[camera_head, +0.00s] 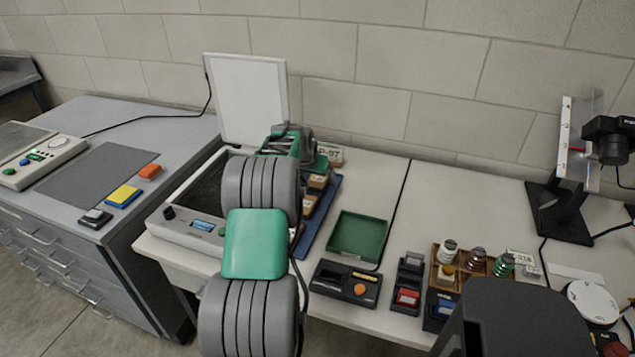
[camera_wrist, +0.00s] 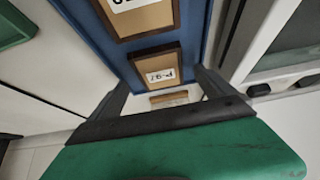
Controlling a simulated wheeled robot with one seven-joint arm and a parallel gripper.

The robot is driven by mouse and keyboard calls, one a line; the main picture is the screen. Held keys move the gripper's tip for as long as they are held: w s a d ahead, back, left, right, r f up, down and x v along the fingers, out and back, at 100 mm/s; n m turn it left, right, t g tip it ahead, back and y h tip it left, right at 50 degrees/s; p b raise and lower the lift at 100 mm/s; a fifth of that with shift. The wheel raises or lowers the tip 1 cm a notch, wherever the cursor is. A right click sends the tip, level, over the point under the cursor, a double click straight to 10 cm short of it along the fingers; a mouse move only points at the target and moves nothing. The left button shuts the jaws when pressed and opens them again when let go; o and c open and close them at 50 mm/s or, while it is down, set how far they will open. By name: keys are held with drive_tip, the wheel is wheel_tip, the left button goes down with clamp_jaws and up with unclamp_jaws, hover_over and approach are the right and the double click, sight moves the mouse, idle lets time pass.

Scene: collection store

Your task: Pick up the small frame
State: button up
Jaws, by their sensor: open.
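In the wrist view, a blue tray (camera_wrist: 210,27) holds a row of brown-framed labels. The smallest frame (camera_wrist: 168,97) shows partly between my fingers, its lower part hidden by my gripper. A middle-sized frame (camera_wrist: 160,69) with a white label lies beyond it, and a larger frame (camera_wrist: 138,17) is cut off at the top edge. My gripper (camera_wrist: 160,86) is open, with its fingers spread on either side of the smallest frame; I cannot tell whether they touch it. In the head view, two of the frames (camera_head: 309,205) show, and my arm hides part of the tray (camera_head: 331,197).
A flatbed scanner (camera_head: 185,232) with a raised lid (camera_head: 247,100) stands left of the blue tray. An empty green tray (camera_head: 358,236) lies to the right, with a dark device (camera_head: 346,283) in front. A wooden rack (camera_head: 437,276) of small jars stands further right.

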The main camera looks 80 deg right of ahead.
sight(317, 181)
drive_tip(key=shift+x, duration=1.1)
drive_tip(key=c, duration=1.5)
